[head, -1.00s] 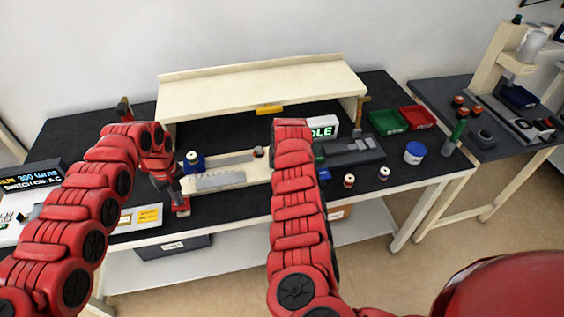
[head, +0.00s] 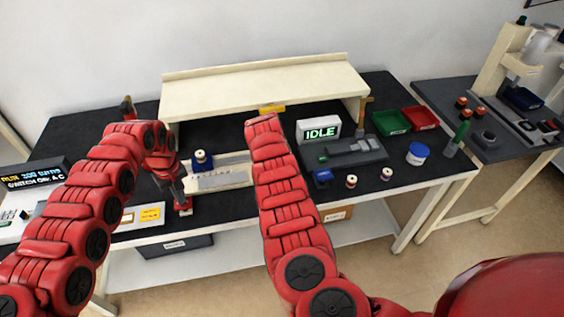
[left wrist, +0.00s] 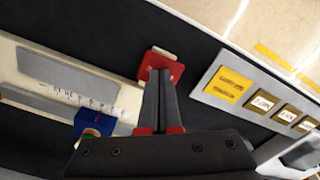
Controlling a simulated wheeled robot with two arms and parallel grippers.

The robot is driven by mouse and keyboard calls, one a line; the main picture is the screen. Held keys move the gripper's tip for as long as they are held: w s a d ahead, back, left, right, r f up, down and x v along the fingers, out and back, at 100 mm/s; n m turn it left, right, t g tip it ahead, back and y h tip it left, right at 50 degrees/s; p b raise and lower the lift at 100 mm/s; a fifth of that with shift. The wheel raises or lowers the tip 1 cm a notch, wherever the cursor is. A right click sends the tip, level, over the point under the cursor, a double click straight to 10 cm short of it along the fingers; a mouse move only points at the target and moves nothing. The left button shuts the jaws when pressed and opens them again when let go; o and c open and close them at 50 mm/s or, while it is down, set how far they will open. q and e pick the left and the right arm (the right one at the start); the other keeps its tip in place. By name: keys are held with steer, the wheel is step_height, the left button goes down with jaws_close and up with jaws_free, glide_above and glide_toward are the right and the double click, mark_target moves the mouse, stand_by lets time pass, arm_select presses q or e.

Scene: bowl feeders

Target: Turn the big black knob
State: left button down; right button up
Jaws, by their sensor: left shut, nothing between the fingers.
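I cannot clearly pick out the big black knob. A dark round thing (head: 483,137) like a knob sits on the right-hand bench, too small to be sure of. My left gripper (head: 184,203) points down at the left end of the cream fixture (head: 236,184). In the left wrist view its fingers (left wrist: 158,78) are shut together and empty, with their tips by a red block (left wrist: 172,64); I cannot tell whether they touch. A blue block with a brass-coloured part (head: 202,160) is on the fixture. My right arm crosses the middle; its gripper is hidden.
A cream shelf (head: 262,88) spans the back of the black table. An IDLE sign (head: 319,129), a grey device (head: 345,151), green (head: 390,122) and red bins (head: 419,117) and a blue-white tub (head: 417,154) stand right. A control panel with a display (head: 35,175) is left.

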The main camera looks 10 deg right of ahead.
arm_select(q)
steer(key=shift+f, duration=0.1)
stand_by(0.3)
arm_select(e)
steer(key=o, duration=1.4)
steer(key=shift+c, duration=0.2)
steer(key=v, duration=1.2)
steer(key=shift+a, duration=0.1)
steer(key=shift+r, duration=0.1)
arm_select(q)
step_height(320, 180, up, 7)
steer(key=p, duration=0.5)
arm_select(e)
step_height(320, 180, up, 5)
